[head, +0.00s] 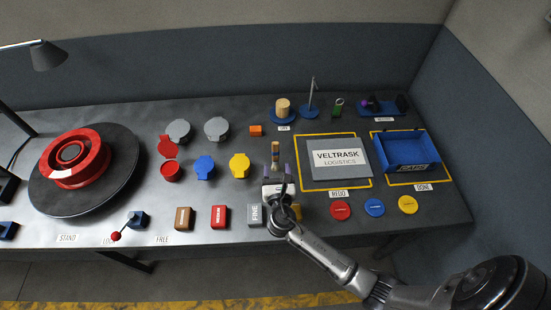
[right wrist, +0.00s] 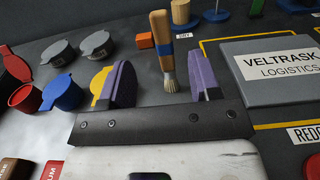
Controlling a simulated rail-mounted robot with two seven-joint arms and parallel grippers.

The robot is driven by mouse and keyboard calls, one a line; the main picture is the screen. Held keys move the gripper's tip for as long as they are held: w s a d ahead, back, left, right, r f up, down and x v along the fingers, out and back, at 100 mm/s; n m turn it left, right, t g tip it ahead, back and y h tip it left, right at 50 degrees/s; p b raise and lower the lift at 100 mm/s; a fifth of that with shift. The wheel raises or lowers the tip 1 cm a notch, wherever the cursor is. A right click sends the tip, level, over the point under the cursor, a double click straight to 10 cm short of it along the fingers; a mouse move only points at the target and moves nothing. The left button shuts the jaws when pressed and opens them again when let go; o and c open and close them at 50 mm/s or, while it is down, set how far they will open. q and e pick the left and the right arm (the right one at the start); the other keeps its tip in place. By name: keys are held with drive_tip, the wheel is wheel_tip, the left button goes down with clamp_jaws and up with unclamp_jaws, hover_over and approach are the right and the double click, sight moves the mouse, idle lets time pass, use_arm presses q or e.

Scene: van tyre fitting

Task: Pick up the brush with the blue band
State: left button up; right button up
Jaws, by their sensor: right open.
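The brush (head: 275,148) has a tan wooden handle, a dark bluish band and pale bristles. In the right wrist view the brush (right wrist: 161,42) shows with its handle away from me and its bristles towards me, in line with the gap between the fingers. My right gripper (head: 278,173) is open, with one purple finger on either side of that line. Neither finger appears to touch the brush; how deep it sits between them is hard to tell. My left gripper is not in view.
A yellow lidded pot (head: 239,165) stands just left of the right gripper. An orange block (head: 256,130) and a wooden cylinder (head: 283,106) are behind. The grey VELTRASK board (head: 338,157) and blue bin (head: 406,151) lie right. Labelled blocks (head: 219,216) sit along the front.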

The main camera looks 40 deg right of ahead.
sight(276, 147)
drive_tip(key=x, duration=0.7)
drive_tip(key=shift+w+d, duration=0.1)
drive_tip(key=shift+d, duration=0.05)
drive_tip(key=shift+b+x, duration=0.4)
drive_tip(key=shift+x, duration=1.7)
drive_tip(key=c, duration=1)
drive_tip(key=shift+r, duration=0.15)
